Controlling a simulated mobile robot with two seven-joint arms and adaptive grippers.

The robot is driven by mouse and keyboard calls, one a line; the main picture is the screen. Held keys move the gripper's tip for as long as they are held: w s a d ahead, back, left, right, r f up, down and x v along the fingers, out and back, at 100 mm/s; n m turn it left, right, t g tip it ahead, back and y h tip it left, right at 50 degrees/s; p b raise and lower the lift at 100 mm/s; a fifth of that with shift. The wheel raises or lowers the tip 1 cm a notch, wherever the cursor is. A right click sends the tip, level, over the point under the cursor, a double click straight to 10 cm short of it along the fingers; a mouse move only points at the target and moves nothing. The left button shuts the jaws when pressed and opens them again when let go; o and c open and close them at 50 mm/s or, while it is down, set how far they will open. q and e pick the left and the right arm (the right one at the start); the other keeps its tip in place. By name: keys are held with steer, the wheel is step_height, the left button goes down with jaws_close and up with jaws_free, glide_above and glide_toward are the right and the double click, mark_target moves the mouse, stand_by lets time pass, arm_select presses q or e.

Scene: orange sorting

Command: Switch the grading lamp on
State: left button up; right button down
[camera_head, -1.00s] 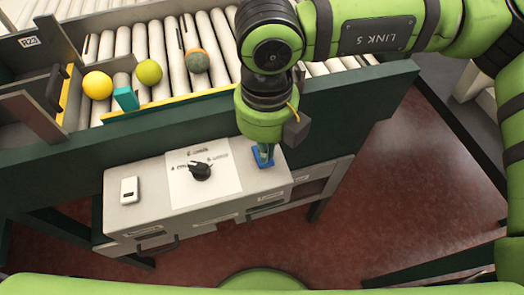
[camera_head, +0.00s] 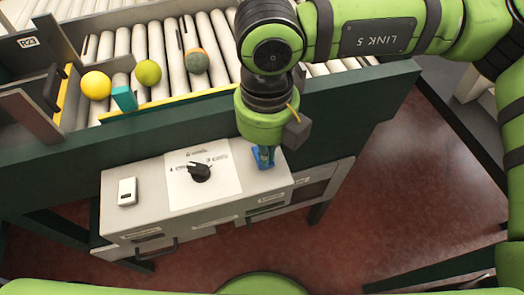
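A grey control box (camera_head: 150,222) stands in front of the conveyor frame. On its top are a white plate with printed labels (camera_head: 222,184) and a black knob (camera_head: 200,172). A small white unit with a dark window (camera_head: 127,192) sits at the left of the top. A blue piece (camera_head: 263,162) is at the right end of the top. My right gripper (camera_head: 265,156) points down over this blue piece; its fingertips are small and partly hidden, so I cannot tell whether they touch it. My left gripper is not in view. I cannot make out a lamp.
Behind the box is a dark green frame (camera_head: 60,178) with a roller conveyor (camera_head: 222,45). A yellow fruit (camera_head: 96,86), a greenish fruit (camera_head: 148,72) and a mottled one (camera_head: 196,61) lie on the rollers. Reddish floor (camera_head: 370,190) is open at the right.

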steer(key=shift+w+r, duration=0.15)
steer(key=shift+r, duration=0.7)
steer(key=shift+r+p, duration=0.95)
steer(key=shift+r, duration=1.5)
